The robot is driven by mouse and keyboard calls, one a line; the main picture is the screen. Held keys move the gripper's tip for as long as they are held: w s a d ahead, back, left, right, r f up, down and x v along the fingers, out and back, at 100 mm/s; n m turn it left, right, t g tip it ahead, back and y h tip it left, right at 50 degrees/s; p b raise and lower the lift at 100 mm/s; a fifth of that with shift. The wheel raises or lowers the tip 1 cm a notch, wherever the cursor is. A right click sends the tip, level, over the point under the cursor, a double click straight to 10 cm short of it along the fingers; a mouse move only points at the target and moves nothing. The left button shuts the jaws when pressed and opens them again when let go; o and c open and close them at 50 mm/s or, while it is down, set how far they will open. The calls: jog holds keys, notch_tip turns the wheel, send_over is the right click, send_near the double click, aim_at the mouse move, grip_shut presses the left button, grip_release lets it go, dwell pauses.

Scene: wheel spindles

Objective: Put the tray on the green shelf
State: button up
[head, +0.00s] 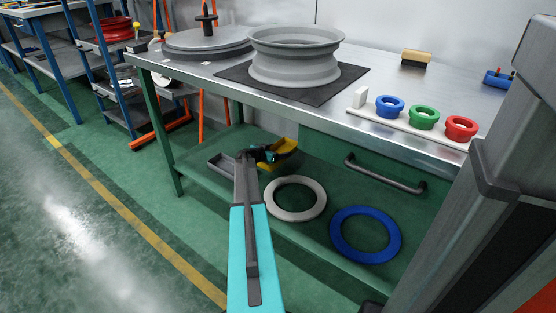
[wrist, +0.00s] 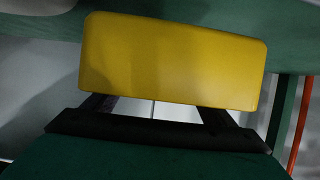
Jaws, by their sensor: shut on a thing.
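A yellow tray (head: 285,148) shows beyond my arm in the head view, under the metal worktop and just above or at the green shelf (head: 205,180). My gripper (head: 262,154) is shut on it; the arm hides part of the grip. In the wrist view the yellow tray (wrist: 172,60) fills the upper middle as a broad flat face, with the dark fingers running up to its lower edge. The green shelf is the lower level of the workbench. I cannot tell whether the tray touches it.
A grey tray-like piece (head: 222,164) lies left of my gripper. A white ring (head: 271,200) and a blue ring (head: 337,241) lie to the right on the shelf. A drawer handle (head: 385,178) and a green bench leg (head: 160,130) stand close by. The worktop overhangs the shelf.

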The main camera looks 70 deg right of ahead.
aim_at(264, 168)
jog(key=shift+f+b, duration=0.8)
jog(key=shift+f, duration=1.6)
jog(key=shift+f, duration=0.15)
jog(key=o, duration=1.1)
jog(key=shift+c, duration=0.2)
jog(key=shift+a+r, duration=0.15)
jog(key=shift+r, duration=0.1)
jog(key=p+v, duration=0.2)
jog(key=v, duration=0.8)
jog(key=shift+w+a+p, duration=0.1)
jog(key=shift+a+p, duration=0.1)
jog(key=shift+p, duration=0.2)
jog(key=shift+w+a+r, duration=0.2)
jog(key=shift+a+r, duration=0.05)
jog(key=shift+a, duration=0.35)
